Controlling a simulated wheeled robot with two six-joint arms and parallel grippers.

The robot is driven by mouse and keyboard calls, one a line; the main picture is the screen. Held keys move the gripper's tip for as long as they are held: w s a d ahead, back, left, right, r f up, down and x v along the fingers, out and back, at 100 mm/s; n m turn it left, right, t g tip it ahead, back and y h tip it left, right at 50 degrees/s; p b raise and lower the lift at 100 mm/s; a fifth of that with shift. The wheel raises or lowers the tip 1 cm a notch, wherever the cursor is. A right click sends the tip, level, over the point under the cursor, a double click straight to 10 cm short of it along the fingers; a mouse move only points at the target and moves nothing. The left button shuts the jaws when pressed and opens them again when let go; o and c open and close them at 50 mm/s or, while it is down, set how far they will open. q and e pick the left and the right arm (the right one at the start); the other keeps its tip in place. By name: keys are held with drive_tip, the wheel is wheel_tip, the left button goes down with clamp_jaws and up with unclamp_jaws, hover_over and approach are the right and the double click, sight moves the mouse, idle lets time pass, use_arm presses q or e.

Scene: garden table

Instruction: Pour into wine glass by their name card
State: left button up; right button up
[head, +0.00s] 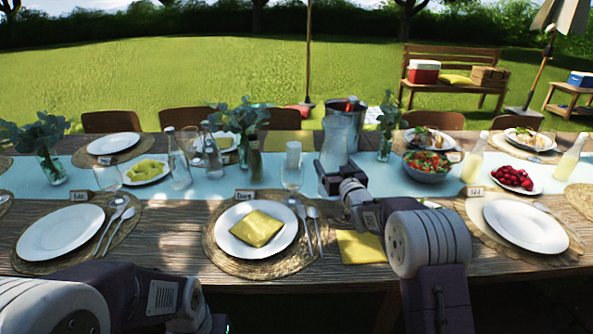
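A clear glass pitcher (334,139) stands upright, or nearly so, past the middle place setting. My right gripper (329,177) is at its lower part; the gripper body hides the contact, so I cannot tell whether it is closed on the pitcher. A wine glass (292,171) stands just left of that gripper, behind the middle plate, and looks empty. A name card (245,195) is left of it; its writing is too small to read surely. Another wine glass (108,177) stands by the left name card (79,196). A right name card (474,191) also shows. My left gripper is out of view.
The middle plate (274,243) holds a yellow napkin. Glass bottles (178,168), a dark pepper mill (256,163) and a white candle (293,153) crowd the runner. A salad bowl (427,171) and pale-yellow bottles (473,163) stand right. An ice bucket (352,112) is behind the pitcher.

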drive_tip(key=shift+w+d+f, duration=0.1)
drive_tip(key=shift+w+f, duration=0.1)
drive_tip(key=shift+f, duration=1)
drive_tip(key=shift+r, duration=0.15)
drive_tip(key=shift+r+p, duration=0.1)
drive_tip(key=shift+p, duration=0.2)
